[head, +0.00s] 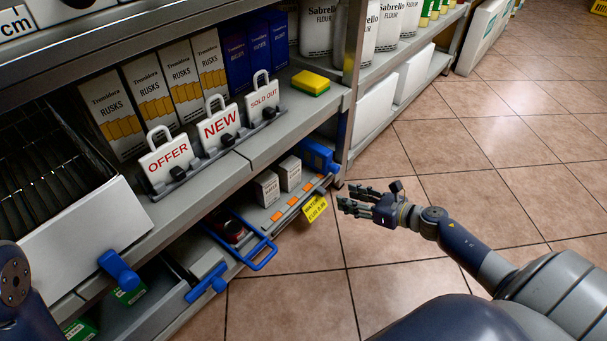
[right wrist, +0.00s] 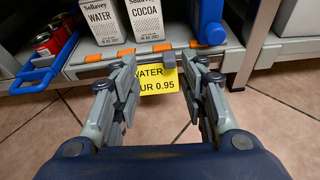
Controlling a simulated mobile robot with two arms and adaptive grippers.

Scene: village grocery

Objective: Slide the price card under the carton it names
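The yellow price card (head: 315,208) reads WATER and EUR 0.95 in the right wrist view (right wrist: 157,80). It hangs at the front edge of the low shelf, below and right of the WATER carton. The white WATER carton (right wrist: 98,20) stands left of the COCOA carton (right wrist: 145,18); in the head view they are the left (head: 267,188) and right (head: 290,174) cartons. My right gripper (head: 345,199) is open and empty, just right of the card in the head view. Its fingers (right wrist: 160,92) frame the card, apparently without gripping it. My left gripper is out of view.
Orange strips (head: 293,201) mark the shelf edge, with a grey clip (right wrist: 169,59) near the card. A blue container (head: 317,155) stands right of the cartons. A blue-handled basket (head: 262,254) juts out at left. Open tiled floor (head: 420,160) lies right.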

